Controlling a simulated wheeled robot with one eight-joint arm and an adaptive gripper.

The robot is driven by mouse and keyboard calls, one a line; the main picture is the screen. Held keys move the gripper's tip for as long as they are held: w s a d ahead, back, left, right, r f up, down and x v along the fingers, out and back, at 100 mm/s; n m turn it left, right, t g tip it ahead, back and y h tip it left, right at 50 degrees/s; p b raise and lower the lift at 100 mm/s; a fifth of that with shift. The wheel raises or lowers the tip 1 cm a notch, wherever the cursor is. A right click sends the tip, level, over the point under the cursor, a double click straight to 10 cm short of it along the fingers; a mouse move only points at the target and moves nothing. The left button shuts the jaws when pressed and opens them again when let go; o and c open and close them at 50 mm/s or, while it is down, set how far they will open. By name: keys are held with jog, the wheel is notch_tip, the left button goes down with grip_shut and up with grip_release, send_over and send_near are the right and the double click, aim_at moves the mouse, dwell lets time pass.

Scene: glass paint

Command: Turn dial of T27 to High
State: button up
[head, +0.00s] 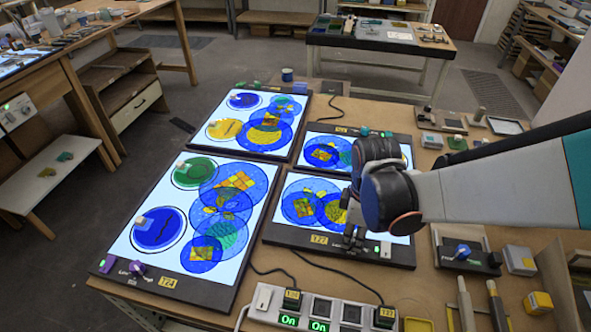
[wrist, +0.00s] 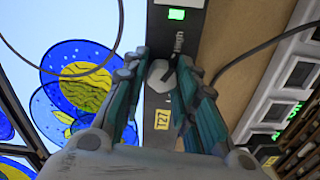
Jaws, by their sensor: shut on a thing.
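The light panel T27 (head: 278,231) lies at the middle of the table, lit, with blue and yellow discs on it. Its yellow T27 label (head: 319,240) is on the dark front edge. My gripper (head: 355,240) is pointed down at that edge and hides the dial in the head view. In the wrist view the grey dial (wrist: 160,74) sits between the fingers of my gripper (wrist: 161,78), which are shut on it. The word High is partly readable beside the dial. The dial's exact pointing is unclear.
Panel T24 (head: 115,251) is at left, with more lit panels behind. A power strip (head: 325,309) with lit On switches and cables lies in front of T27. Small boxes and tools stand at right. My arm reaches in from the right.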

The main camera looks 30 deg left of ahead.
jog(key=shift+s+a+r, duration=0.15)
jog(key=shift+s+r, duration=0.05)
jog(key=shift+s, duration=0.1)
